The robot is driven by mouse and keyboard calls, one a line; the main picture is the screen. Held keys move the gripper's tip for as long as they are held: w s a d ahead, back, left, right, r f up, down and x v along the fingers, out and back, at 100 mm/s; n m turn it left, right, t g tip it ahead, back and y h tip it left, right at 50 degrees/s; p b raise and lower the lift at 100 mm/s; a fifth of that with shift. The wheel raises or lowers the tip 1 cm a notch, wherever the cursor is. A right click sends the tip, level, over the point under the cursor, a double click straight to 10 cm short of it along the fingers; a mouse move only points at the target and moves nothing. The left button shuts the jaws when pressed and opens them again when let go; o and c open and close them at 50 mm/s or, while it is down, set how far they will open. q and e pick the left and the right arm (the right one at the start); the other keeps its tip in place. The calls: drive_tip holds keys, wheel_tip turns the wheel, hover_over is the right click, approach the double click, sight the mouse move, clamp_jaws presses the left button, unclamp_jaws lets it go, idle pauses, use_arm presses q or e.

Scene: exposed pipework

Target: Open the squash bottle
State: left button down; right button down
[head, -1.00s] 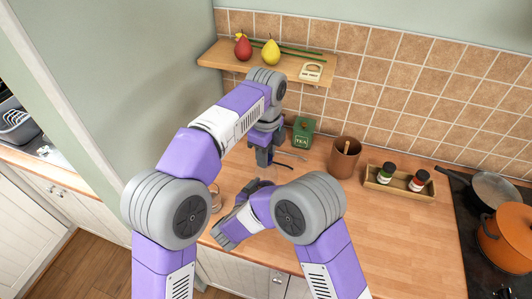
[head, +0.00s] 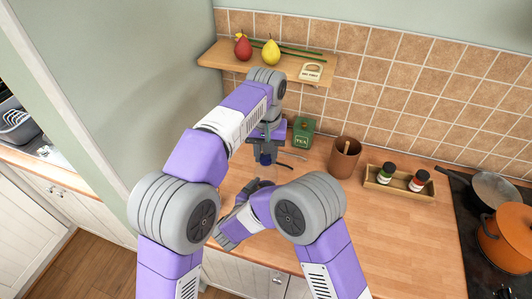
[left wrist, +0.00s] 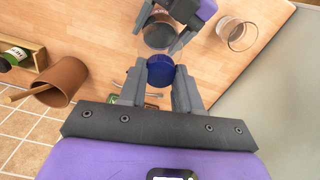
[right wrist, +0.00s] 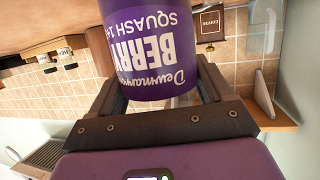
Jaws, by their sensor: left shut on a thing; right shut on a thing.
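The squash bottle (right wrist: 150,60) has a purple label and shows upside down in the right wrist view. My right gripper (right wrist: 160,92) is shut around its body, one finger on each side. In the left wrist view the bottle's dark round top (left wrist: 158,32) shows beyond the cap. My left gripper (head: 265,158) is shut on the blue cap (left wrist: 160,70), which also shows between its fingers in the head view. The cap looks raised off the bottle, nearer the left wrist camera. In the head view the bottle is mostly hidden by my arms.
A clear glass (left wrist: 237,35) stands close to the bottle. Behind are a green tea tin (head: 302,132), a brown pot (head: 344,157) and a tray with two jars (head: 399,188). A wooden shelf (head: 220,58) hangs above. The counter's front right is clear.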

use_arm(q)
drive_tip(key=n, duration=0.9)
drive_tip(key=shift+n, duration=0.3)
drive_tip(key=n, duration=0.5)
drive_tip(key=shift+n, duration=0.4)
drive_tip(key=n, duration=0.5)
drive_tip(key=shift+r, duration=0.3)
drive_tip(key=shift+r, duration=0.9)
